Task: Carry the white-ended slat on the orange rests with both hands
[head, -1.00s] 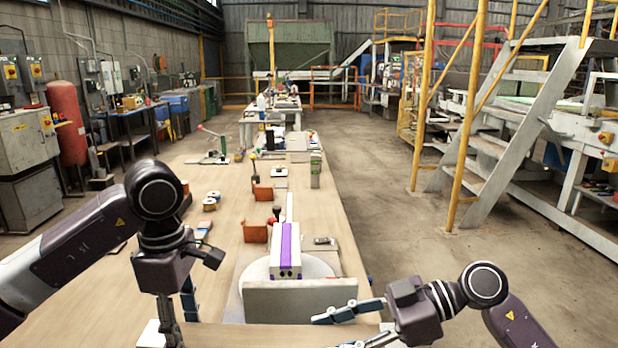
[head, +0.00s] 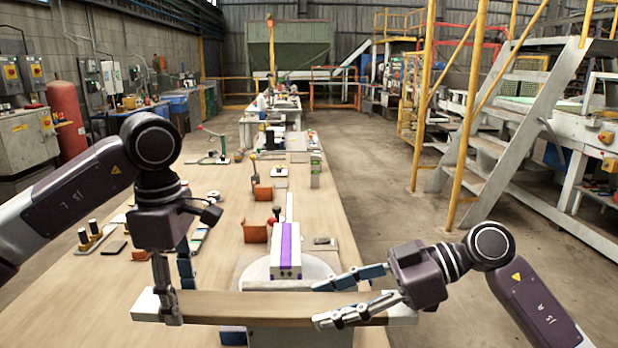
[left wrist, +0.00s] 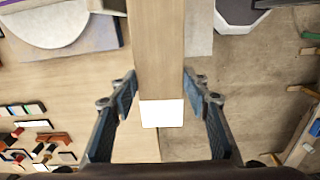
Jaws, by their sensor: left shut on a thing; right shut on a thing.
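The white-ended slat (head: 250,305), a long pale wooden bar, spans left to right in front of me in the head view, roughly level. My left gripper (head: 168,290) is shut on it near its left white end (head: 145,304). My right gripper (head: 314,304) is shut on it toward its right white end (head: 403,314), fingers lying across it. In the left wrist view the slat (left wrist: 160,50) runs between the left fingers (left wrist: 160,88), its white end (left wrist: 162,113) toward me. I cannot make out orange rests beneath the slat; the slat and arms may hide them.
A white box with a purple stripe (head: 285,255) stands on a round grey plate (head: 318,268) just beyond the slat. Two orange bins (head: 262,193) (head: 254,233) stand further along the table (head: 215,262). Small tools and parts lie on the left. Open floor lies right of the table.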

